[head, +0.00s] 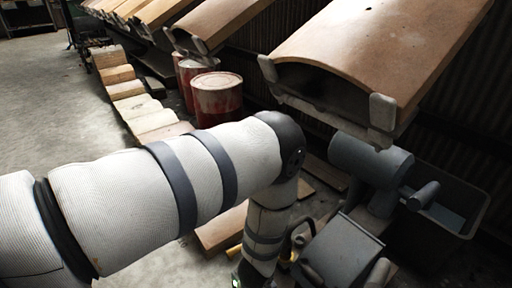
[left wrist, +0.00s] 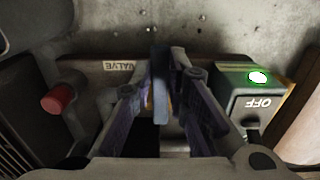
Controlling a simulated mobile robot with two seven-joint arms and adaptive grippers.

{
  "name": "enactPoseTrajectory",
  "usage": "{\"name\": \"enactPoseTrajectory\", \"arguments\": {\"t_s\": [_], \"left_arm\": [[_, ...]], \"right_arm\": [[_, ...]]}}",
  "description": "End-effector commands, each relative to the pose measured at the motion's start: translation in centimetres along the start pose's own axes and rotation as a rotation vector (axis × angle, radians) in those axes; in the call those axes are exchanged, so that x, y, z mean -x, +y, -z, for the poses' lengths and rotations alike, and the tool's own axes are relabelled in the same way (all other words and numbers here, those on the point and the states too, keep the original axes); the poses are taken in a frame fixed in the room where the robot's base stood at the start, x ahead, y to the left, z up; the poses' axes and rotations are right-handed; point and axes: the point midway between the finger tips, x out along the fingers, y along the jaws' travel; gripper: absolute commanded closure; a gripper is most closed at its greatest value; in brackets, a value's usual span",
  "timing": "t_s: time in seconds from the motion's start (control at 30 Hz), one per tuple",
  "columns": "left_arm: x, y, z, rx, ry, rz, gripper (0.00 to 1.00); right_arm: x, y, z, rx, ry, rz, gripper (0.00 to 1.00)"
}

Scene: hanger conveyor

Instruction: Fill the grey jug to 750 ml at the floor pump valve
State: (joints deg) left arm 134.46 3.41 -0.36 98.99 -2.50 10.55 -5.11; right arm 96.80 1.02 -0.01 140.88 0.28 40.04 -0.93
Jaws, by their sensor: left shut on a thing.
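In the left wrist view my left gripper (left wrist: 160,72) is shut on an upright grey-blue lever (left wrist: 160,95) that stands between its fingers. A label reading VALVE (left wrist: 118,66) is beside the lever, on a dark bar. In the head view my left arm bends down at the centre, and its gripper is hidden. A grey pump-like body (head: 370,162) with a short side spout (head: 422,195) stands at the right, over a grey tub (head: 470,190). I cannot make out the grey jug or its level. My right gripper is not in view.
In the left wrist view a box marked OFF (left wrist: 258,103) has a lit green-white lamp (left wrist: 259,77), and a red knob (left wrist: 57,99) is at the left. A large tan panel (head: 385,45) hangs overhead.

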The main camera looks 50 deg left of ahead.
Motion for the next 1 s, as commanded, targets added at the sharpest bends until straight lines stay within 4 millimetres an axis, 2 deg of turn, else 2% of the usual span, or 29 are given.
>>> {"name": "enactPoseTrajectory", "arguments": {"t_s": [0.23, 0.5, 0.53, 0.6, 0.9, 1.0], "left_arm": [[0.2, 2.0, 0.4, 0.326, 0.003, 0.000, 1.00], [0.0, 2.2, 0.4, 0.358, 0.000, 0.000, 1.00], [0.0, 2.2, 0.4, 0.358, 0.000, 0.000, 0.83], [0.0, 2.2, 0.4, 0.357, 0.000, 0.000, 0.67], [0.1, 2.1, 0.4, 0.356, 0.000, 0.000, 0.65], [1.2, 2.1, 0.5, 0.356, 0.001, 0.000, 0.65]], "right_arm": [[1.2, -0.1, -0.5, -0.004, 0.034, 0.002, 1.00], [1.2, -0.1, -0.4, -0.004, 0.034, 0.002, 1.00], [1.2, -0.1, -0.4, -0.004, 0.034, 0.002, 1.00], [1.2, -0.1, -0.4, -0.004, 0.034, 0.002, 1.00], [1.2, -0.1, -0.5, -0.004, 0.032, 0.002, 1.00], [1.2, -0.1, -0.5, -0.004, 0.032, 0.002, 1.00]]}}
